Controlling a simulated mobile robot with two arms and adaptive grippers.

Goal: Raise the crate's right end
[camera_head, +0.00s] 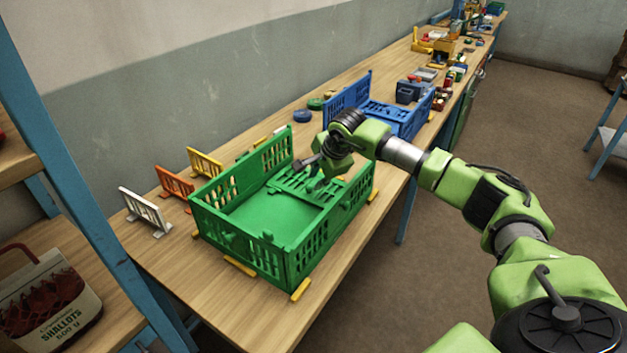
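The green crate (218,228) stands on the wooden workbench. Its back, left and front walls are upright. Its right end panel (294,181) lies folded down inside, low over the crate floor. My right gripper (311,174) reaches in from the right, over the crate's right end and just above the folded panel. Its dark fingers look spread apart with nothing between them; whether they touch the panel I cannot tell. My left gripper is not in view.
A blue crate (347,96) stands farther along the workbench (180,272). The bench's near left is clear. A blue rack post (75,180) is at left.

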